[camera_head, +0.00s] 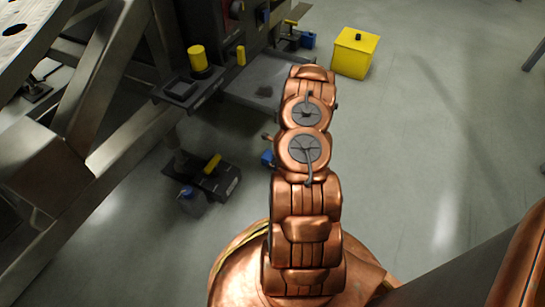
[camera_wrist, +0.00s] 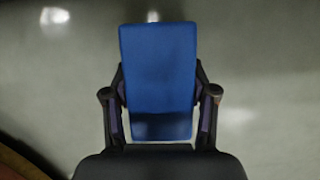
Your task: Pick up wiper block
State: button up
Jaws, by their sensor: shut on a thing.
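The wiper block (camera_wrist: 158,70), a plain blue slab, fills the middle of the wrist view. My gripper (camera_wrist: 160,95) is shut on it, with one dark finger against each side. The block is seen against bare grey floor, with no support showing under it. In the head view my copper arm hides most of the gripper. A small blue patch (camera_head: 267,157) shows at the arm's left edge; I cannot tell whether it is the held block.
A yellow box (camera_head: 352,54) stands on the floor at upper right. A dark machine with a grey tray (camera_head: 262,82) and a metal frame (camera_head: 110,85) fill the left. A black case (camera_head: 215,178) lies on the floor left of my arm.

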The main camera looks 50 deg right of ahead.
jog(key=shift+s+a+r+p, duration=0.2)
jog(key=shift+s+a+p, duration=0.3)
jog(key=shift+s+a, duration=1)
jog(key=shift+s+a+r+p, duration=0.25)
jog(key=shift+s+a+p, duration=0.35)
jog(key=shift+s, duration=1.7)
jog(key=shift+s+a+r+p, duration=0.2)
jog(key=shift+s+a+p, duration=0.25)
jog(key=shift+s+a, duration=1.1)
jog(key=shift+s+d, duration=0.4)
jog(key=shift+s, duration=0.15)
